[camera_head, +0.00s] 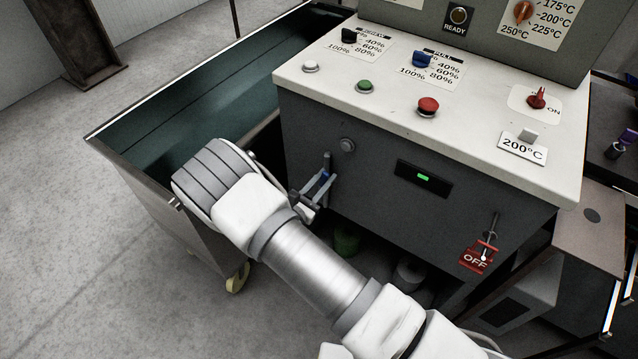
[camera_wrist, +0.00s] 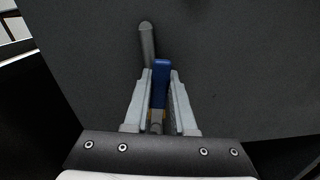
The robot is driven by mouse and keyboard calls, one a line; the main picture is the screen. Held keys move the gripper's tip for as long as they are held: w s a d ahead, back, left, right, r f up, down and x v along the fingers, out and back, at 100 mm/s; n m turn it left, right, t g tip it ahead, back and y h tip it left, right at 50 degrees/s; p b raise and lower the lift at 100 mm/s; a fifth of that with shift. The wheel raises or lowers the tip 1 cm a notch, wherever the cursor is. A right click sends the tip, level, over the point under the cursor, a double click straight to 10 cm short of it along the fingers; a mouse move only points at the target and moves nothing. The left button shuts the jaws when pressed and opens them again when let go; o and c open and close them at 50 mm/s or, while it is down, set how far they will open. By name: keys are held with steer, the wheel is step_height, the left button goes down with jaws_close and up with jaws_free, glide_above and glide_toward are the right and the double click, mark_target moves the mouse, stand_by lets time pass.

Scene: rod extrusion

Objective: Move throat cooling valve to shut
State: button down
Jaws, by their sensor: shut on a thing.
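The throat cooling valve shows as a blue handle (camera_wrist: 161,78) between my fingers in the wrist view. My gripper (camera_wrist: 160,82) is shut on this handle, one pale finger on each side. A grey rod (camera_wrist: 147,42) stands just left of the handle. In the head view my gripper (camera_head: 322,186) is at the dark front of the machine, with only a small bit of blue showing at the fingers. The fingers hide most of the valve there, so its exact angle is hard to tell.
The machine's white top (camera_head: 392,98) carries a green button (camera_head: 365,86), a red button (camera_head: 428,106) and several knobs. A red OFF tag (camera_head: 475,260) hangs on the front at right. A dark open bin (camera_head: 205,110) stands at left. Bare floor lies farther left.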

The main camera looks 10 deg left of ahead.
mark_target(342, 179)
steer(key=shift+f, duration=0.1)
steer(key=shift+s+d+f+m+b, duration=0.15)
steer(key=shift+d+m, duration=0.1)
steer(key=shift+m, duration=0.25)
steer(key=shift+s+d+r+m+b, duration=0.15)
steer(key=shift+d+m, duration=0.1)
steer(key=shift+m, duration=0.25)
steer(key=shift+f, duration=0.1)
steer(key=shift+s+d+f+m+b, duration=0.2)
steer(key=shift+d+m+b, duration=0.25)
steer(key=shift+m, duration=0.55)
steer(key=shift+d+f+m+b, duration=0.2)
steer(key=shift+f+m+b, duration=0.1)
steer(key=shift+s+d+f+m, duration=0.15)
steer(key=shift+d+m, duration=0.1)
steer(key=shift+m, duration=0.45)
